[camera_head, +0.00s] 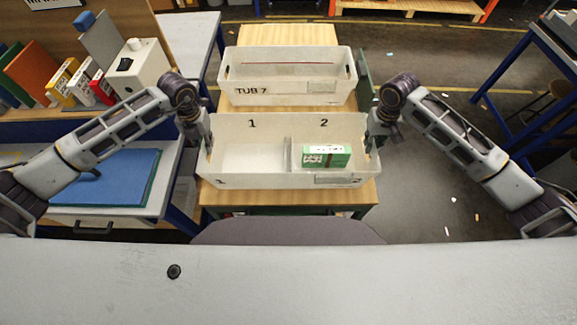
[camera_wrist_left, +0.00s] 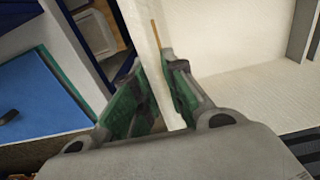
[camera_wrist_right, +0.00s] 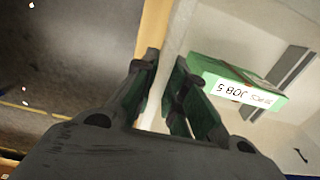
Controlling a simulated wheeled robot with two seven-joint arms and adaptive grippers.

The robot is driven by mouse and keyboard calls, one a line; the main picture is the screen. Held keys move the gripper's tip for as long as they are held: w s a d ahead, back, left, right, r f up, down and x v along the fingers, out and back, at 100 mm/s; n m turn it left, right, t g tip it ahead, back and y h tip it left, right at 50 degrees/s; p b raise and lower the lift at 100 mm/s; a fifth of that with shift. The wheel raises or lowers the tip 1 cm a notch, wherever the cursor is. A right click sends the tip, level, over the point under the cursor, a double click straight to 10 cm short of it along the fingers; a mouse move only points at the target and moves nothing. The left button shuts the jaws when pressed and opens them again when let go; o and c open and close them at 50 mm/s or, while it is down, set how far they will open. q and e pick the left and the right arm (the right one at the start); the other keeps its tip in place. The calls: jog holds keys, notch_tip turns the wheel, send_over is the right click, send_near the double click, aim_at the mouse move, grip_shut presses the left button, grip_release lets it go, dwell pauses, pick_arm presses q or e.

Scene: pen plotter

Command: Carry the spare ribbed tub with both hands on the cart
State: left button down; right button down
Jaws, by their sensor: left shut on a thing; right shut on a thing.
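A white tub (camera_head: 262,180) with a divider and compartments marked 1 and 2 is in the middle of the head view. A green and white box (camera_head: 326,157) lies in compartment 2. My left gripper (camera_head: 207,142) is shut on the tub's left end wall, and my right gripper (camera_head: 373,137) is shut on its right end wall. Both wrist views show the fingers on either side of the wall. The tub is over the near part of the wooden-topped cart (camera_head: 235,197). I cannot tell whether it touches the top. I cannot make out ribs clearly.
A second white tub (camera_head: 290,98) marked TUB 7 stands just behind on the cart. To the left is a bench with a blue mat (camera_head: 112,178), a white device (camera_head: 138,66) and upright boards. A blue-framed table (camera_head: 540,60) stands at right. Floor right of the cart is mostly clear.

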pick_arm(q)
jog(key=shift+a+f+b, duration=0.1)
jog(key=shift+f+b, duration=0.2)
pick_arm(e)
jog(key=shift+d+f, duration=0.1)
jog(key=shift+f, duration=0.2)
pick_arm(q)
jog(key=c, duration=1.5)
grip_release()
pick_arm(e)
jog(key=c, duration=1.5)
grip_release()
pick_arm(q)
jog(key=shift+o, duration=0.2)
pick_arm(e)
jog(key=shift+o, duration=0.2)
pick_arm(q)
jog(key=shift+r, duration=0.1)
notch_tip(320, 180, up, 12)
pick_arm(e)
jog(key=shift+r, duration=0.1)
notch_tip(320, 180, up, 12)
pick_arm(q)
jog(key=shift+s, duration=0.1)
pick_arm(e)
jog(key=shift+s, duration=0.1)
